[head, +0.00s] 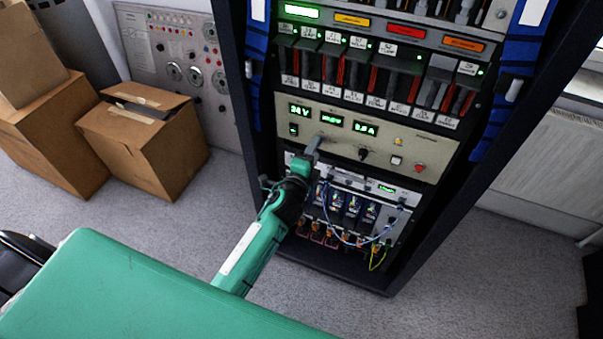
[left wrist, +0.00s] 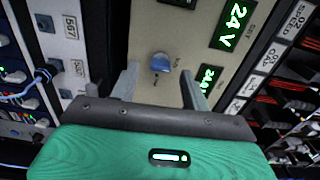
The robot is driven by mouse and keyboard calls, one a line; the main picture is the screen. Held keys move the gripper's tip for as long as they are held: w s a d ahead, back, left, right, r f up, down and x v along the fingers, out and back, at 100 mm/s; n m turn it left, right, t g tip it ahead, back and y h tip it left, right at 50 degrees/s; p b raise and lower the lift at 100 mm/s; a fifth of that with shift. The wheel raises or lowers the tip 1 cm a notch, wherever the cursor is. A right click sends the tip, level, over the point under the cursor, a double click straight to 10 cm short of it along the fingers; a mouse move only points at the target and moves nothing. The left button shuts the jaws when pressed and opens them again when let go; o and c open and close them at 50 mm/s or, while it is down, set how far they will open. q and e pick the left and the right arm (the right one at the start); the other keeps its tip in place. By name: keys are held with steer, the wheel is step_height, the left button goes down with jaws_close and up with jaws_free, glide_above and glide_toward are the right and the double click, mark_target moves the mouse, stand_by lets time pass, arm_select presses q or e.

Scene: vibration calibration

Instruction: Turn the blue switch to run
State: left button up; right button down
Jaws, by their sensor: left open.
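The blue switch (left wrist: 160,62) is a small knob on the beige panel of the rack, seen in the left wrist view between my two finger tips. Small marks stand beside and below it, too small to read. My left gripper (head: 314,146) is open, its fingers on either side of the knob with a gap on each side. I cannot tell how deep the tips reach. In the head view the gripper covers the switch. The beige panel (head: 430,152) carries green displays, one reading 24V. My right gripper is not in view.
The black rack (head: 232,60) holds labelled modules above the panel and a unit with loose blue and yellow-green wires (head: 345,235) just below my gripper. A black knob (head: 364,154), a white button and a red button sit to the right. Cardboard boxes (head: 150,150) stand left on the floor.

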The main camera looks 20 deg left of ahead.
arm_select(q)
steer(key=s+b, duration=0.1)
steer(key=s, duration=1)
steer(key=shift+a, duration=0.2)
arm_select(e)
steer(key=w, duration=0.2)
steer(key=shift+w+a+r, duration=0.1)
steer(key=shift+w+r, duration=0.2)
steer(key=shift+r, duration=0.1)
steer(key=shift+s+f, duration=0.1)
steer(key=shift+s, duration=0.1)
